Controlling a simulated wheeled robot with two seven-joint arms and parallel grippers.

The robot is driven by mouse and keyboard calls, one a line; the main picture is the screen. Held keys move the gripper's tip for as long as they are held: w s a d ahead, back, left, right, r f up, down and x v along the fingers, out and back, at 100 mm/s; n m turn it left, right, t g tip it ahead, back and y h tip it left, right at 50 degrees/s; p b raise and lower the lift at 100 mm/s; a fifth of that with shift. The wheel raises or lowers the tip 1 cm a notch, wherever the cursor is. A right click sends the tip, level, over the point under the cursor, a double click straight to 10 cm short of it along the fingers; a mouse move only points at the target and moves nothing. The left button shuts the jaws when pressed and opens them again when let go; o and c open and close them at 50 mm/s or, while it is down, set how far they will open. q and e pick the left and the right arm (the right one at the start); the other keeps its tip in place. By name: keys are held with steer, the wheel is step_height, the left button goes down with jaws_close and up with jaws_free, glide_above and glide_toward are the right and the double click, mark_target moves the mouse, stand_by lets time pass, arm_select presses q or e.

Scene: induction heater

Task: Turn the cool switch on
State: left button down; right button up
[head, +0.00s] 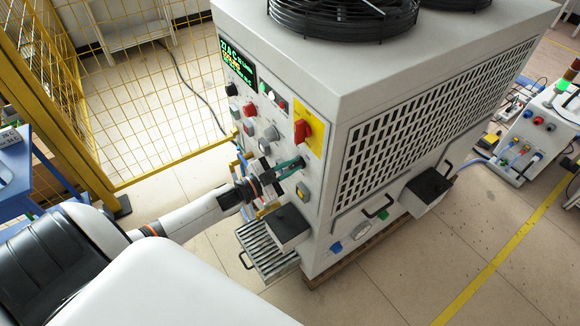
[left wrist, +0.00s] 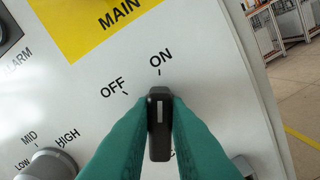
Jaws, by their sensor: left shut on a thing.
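The switch (left wrist: 159,128) is a black lever knob with a white line, on the white front panel of the heater cabinet (head: 345,85). OFF and ON are printed above it; its white line points up towards ON in the left wrist view. Any name label of the switch is hidden. My left gripper (head: 291,167) has teal fingers, which also show in the left wrist view (left wrist: 160,115). They are shut on the switch from both sides. My right gripper is not in view.
A yellow MAIN plate (left wrist: 90,22) with a red rotary switch (head: 303,131) sits just above. A grey LOW-MID-HIGH knob (left wrist: 48,165) is to the lower left. A dark box (head: 288,228) juts out below. A yellow mesh fence (head: 150,100) stands at the left.

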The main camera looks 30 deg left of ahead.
arm_select(q)
steer(key=c, duration=1.4)
jaws_free()
steer(key=b+v, duration=0.1)
steer(key=v, duration=1.1)
steer(key=s+f+n+g+y, duration=0.2)
steer(key=s+f+g, duration=0.15)
steer(key=f, duration=0.65)
steer(key=s+f+n+g+y, duration=0.25)
steer(key=s+f, duration=0.25)
steer(key=f, duration=0.6)
steer(key=s+f+n+g+y, duration=0.25)
steer(key=s+f, duration=0.25)
steer(key=f, duration=0.5)
steer(key=s+d+f+g, duration=0.3)
steer(key=s+d+f, duration=0.3)
steer(key=s, duration=0.3)
steer(key=s+d+f+n+g, duration=0.1)
steer(key=s+d+f+g, duration=0.3)
steer(key=s, duration=0.6)
step_height(320, 180, down, 3)
steer(key=d, duration=0.2)
steer(key=shift+s+d, duration=0.3)
steer(key=shift+d, duration=0.1)
